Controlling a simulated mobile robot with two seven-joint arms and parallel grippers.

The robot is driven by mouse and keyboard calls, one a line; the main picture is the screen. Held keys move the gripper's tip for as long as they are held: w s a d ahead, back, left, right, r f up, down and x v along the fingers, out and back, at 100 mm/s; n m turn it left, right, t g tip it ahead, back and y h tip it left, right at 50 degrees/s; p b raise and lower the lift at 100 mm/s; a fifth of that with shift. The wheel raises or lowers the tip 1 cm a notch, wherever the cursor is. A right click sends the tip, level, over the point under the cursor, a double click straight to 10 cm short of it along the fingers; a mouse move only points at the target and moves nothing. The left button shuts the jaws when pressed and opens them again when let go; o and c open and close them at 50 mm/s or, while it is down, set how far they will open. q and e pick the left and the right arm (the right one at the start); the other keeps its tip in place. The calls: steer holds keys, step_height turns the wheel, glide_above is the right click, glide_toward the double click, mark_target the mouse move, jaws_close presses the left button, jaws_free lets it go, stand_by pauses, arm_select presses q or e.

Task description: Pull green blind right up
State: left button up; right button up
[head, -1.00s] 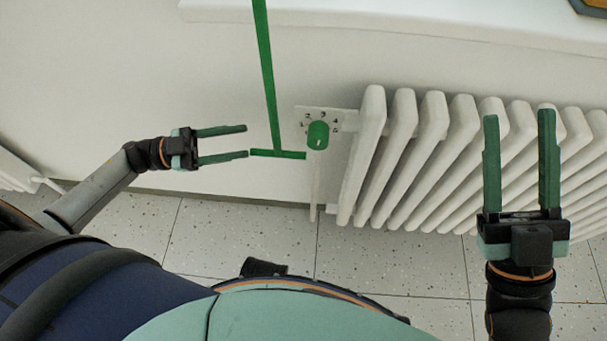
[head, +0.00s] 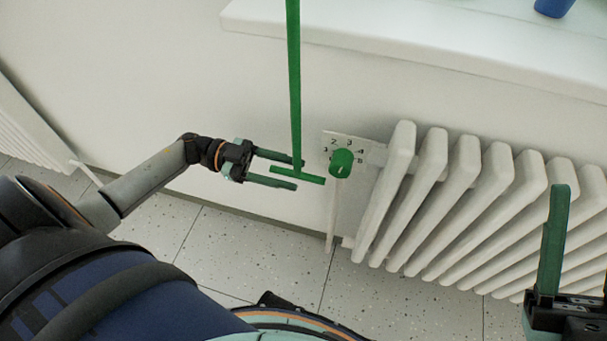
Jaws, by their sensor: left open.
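A green pull strap (head: 294,90) hangs down in front of the wall and ends in a green crossbar handle (head: 312,177). The blind itself is out of view above. My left gripper (head: 298,174) is open, with its two green fingers pointing right at the handle's left part. The handle's left end shows between the fingertips; I cannot tell if they touch it. My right gripper (head: 557,250) is at the lower right, cut off by the picture edge, with only one finger in view.
A white radiator (head: 480,200) stands right of the handle, with a green dial knob (head: 341,162) close beside the handle. A white windowsill (head: 420,45) juts out above, with a blue object (head: 553,8) on it.

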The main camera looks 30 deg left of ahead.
mark_target(294, 174)
arm_select(q)
steer(key=shift+x, duration=1.75)
jaws_close()
steer(key=shift+s, duration=0.1)
steer(key=shift+f, duration=0.1)
